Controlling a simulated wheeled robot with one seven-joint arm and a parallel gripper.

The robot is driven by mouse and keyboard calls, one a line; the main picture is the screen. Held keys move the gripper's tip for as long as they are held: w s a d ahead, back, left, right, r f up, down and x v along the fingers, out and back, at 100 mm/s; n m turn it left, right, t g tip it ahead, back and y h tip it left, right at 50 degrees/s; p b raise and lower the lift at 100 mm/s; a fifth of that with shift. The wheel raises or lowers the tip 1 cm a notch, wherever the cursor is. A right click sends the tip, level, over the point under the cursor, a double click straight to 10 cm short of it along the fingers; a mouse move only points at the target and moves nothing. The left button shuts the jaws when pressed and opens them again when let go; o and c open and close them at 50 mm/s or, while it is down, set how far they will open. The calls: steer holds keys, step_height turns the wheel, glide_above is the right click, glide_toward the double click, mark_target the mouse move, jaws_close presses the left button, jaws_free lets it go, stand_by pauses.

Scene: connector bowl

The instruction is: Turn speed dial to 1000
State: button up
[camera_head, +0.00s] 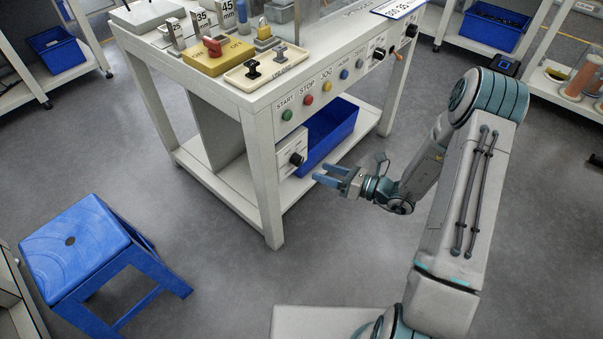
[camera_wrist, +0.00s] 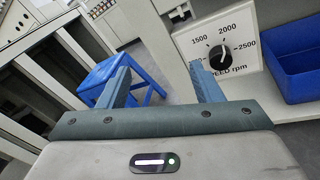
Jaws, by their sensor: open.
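The speed dial is a black knob on a white panel marked "SPEED rpm". In the head view the dial (camera_head: 297,159) sits low on the bench, beside the blue bin. In the wrist view the dial (camera_wrist: 219,57) is at upper right, with 1500, 2000 and 2500 readable. The lower-left part of the scale is hidden behind my right-hand finger. The exact pointer setting is too small to tell for sure. My gripper (camera_head: 322,173) is open and empty, to the right of the dial and apart from it. Its two blue fingers also show in the wrist view (camera_wrist: 160,68).
A blue bin (camera_head: 326,135) stands on the bench's lower shelf next to the dial panel. The bench leg (camera_head: 262,180) is left of the panel. A blue stool (camera_head: 75,240) stands at left. START and STOP buttons line the bench's upper edge. The floor before the bench is clear.

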mark_target(301, 162)
steer(key=w+d+f+m+t+h+b, duration=0.25)
steer(key=f+m+t, duration=0.3)
steer(key=f, duration=0.45)
steer(key=shift+m+g, duration=0.35)
steer(key=b+x, duration=0.1)
steer(key=x, duration=0.8)
steer(key=b+x, duration=0.1)
steer(key=x, duration=0.3)
steer(key=shift+w+r+b, duration=0.3)
steer(key=shift+w+r, duration=0.05)
steer(key=shift+w, duration=0.05)
steer(key=shift+c, duration=0.3)
steer(key=c, duration=0.9)
